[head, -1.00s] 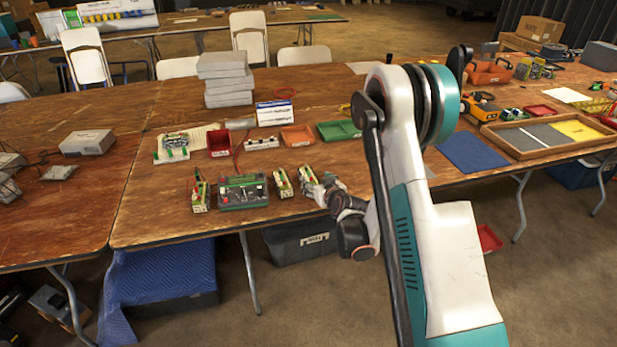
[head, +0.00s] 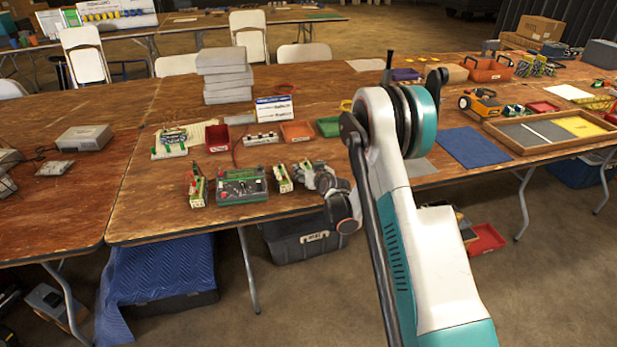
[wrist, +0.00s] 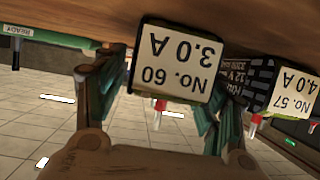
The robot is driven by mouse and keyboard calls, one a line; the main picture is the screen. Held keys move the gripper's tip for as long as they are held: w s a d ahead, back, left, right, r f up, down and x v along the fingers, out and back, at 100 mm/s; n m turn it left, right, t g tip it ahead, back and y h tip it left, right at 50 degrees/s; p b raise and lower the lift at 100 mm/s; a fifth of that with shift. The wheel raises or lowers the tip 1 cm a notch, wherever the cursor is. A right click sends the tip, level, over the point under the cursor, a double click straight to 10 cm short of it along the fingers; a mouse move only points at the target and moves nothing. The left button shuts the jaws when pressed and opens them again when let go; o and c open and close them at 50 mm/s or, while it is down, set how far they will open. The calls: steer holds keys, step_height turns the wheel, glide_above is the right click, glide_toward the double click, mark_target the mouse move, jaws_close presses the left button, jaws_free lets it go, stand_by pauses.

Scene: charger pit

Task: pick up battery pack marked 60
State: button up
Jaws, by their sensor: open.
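The battery pack marked No. 60, 3.0 A (wrist: 176,62) shows its white label upside down in the wrist view. My gripper (wrist: 158,95) is open, with one finger on each side of this pack. I cannot tell whether the fingers touch it. In the head view my gripper (head: 318,180) is low at the table's front edge, and the pack there (head: 305,168) is partly hidden by it. A pack marked No. 57, 4.0 A (wrist: 294,92) is close beside the right finger in the wrist view. It seems to be the neighbouring pack (head: 283,178) in the head view.
A green tester box (head: 242,186) and another pack (head: 197,188) stand to the left. Behind are a red tray (head: 217,138), an orange tray (head: 297,131) and a small sign (head: 274,109). A blue mat (head: 472,147) lies to the right.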

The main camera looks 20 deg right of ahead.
jaws_close()
steer(key=shift+r, duration=0.1)
